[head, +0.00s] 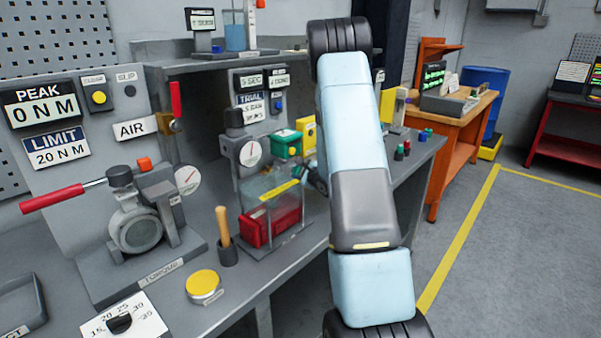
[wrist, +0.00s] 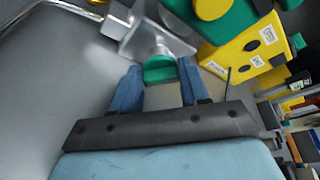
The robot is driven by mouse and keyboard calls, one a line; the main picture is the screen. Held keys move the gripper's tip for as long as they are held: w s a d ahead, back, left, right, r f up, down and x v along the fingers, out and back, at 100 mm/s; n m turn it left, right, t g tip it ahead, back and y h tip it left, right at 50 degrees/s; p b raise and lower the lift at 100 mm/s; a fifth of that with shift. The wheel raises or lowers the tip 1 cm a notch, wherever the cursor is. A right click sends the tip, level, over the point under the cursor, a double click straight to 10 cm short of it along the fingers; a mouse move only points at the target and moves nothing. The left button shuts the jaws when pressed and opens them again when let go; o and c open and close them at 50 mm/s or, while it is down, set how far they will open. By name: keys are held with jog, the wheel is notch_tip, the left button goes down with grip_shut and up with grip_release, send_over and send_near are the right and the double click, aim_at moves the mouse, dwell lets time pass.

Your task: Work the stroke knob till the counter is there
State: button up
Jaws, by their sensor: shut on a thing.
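In the wrist view a green round knob (wrist: 158,66) on a grey metal stem sits between the two blue fingers of my gripper (wrist: 160,82). My gripper is shut on this knob, which I take for the stroke knob. In the head view my gripper (head: 317,178) is mostly hidden behind my arm, near a green box (head: 286,143) and a yellow unit (head: 307,133). I cannot make out the counter's reading.
A clear-guarded rig with a red box (head: 270,225) stands left of my arm. A torque stand with a red handle (head: 52,198), a wooden-handled tool (head: 222,225) and a yellow-lidded tin (head: 203,286) are farther left. Small coloured knobs (head: 405,150) lie to the right.

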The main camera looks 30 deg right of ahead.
jog(key=shift+a+f+n, duration=0.15)
jog(key=shift+f+n, duration=0.05)
jog(key=shift+n, duration=0.2)
jog(key=o, duration=1.1)
jog(key=shift+c, duration=0.2)
